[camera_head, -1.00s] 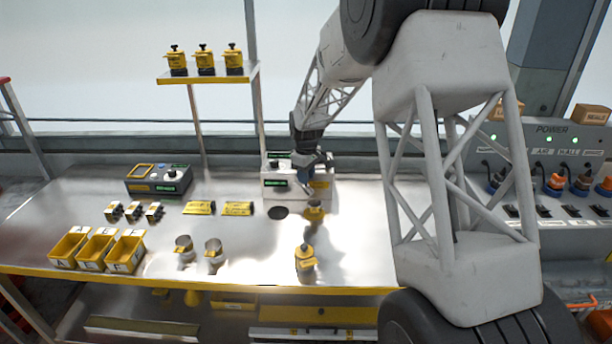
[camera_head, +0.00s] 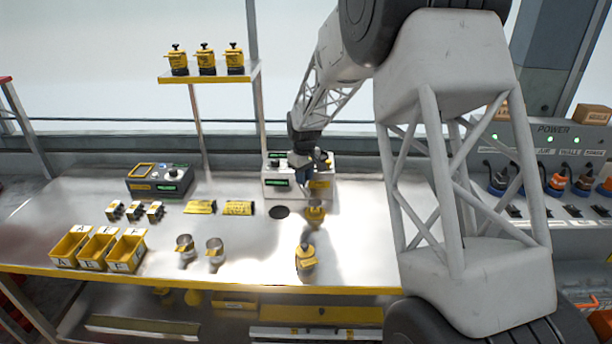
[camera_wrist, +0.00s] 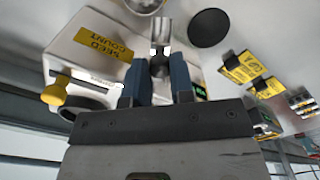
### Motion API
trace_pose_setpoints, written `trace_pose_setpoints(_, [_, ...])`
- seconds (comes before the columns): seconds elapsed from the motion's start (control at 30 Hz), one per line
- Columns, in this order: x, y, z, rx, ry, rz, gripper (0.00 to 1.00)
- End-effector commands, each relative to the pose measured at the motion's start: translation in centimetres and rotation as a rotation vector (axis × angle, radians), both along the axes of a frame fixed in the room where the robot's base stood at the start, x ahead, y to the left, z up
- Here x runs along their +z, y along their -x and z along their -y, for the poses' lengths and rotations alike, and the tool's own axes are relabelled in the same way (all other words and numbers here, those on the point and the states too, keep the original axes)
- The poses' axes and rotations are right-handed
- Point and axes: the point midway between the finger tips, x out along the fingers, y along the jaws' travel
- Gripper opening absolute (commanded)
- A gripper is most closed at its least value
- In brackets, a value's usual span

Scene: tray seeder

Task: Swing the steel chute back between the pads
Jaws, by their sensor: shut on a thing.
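The seed counter is a white box (camera_head: 275,185) at the back of the bench, with a yellow "SEED COUNT" label (camera_wrist: 103,45) in the wrist view. My gripper (camera_wrist: 158,82) has its blue fingers closed around a dark round piece at the box's front edge. The steel chute (camera_wrist: 161,32) is a bright narrow channel just beyond the fingertips, pointing out from the box. In the head view my gripper (camera_head: 305,178) covers the middle of the box, and I cannot make out the chute there. I cannot pick out the pads for certain.
A yellow knob (camera_wrist: 54,92) sticks out beside the box. Bins (camera_head: 98,248), steel cups (camera_head: 215,252) and a control box (camera_head: 160,181) stand further left.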

Motion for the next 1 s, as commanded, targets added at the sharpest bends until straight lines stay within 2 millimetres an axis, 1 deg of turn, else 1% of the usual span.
trace_pose_setpoints(0.3, [0.1, 0.5, -1.2, -0.261, -0.001, 0.001, 0.00])
trace_pose_setpoints(0.5, [0.0, 0.6, -1.8, -0.398, 0.000, 0.000, 0.00])
trace_pose_setpoints(0.7, [0.1, 0.6, -2.2, -0.480, -0.001, 0.001, 0.00])
trace_pose_setpoints(1.0, [0.1, 0.6, -2.4, -0.510, -0.001, 0.001, 0.00])
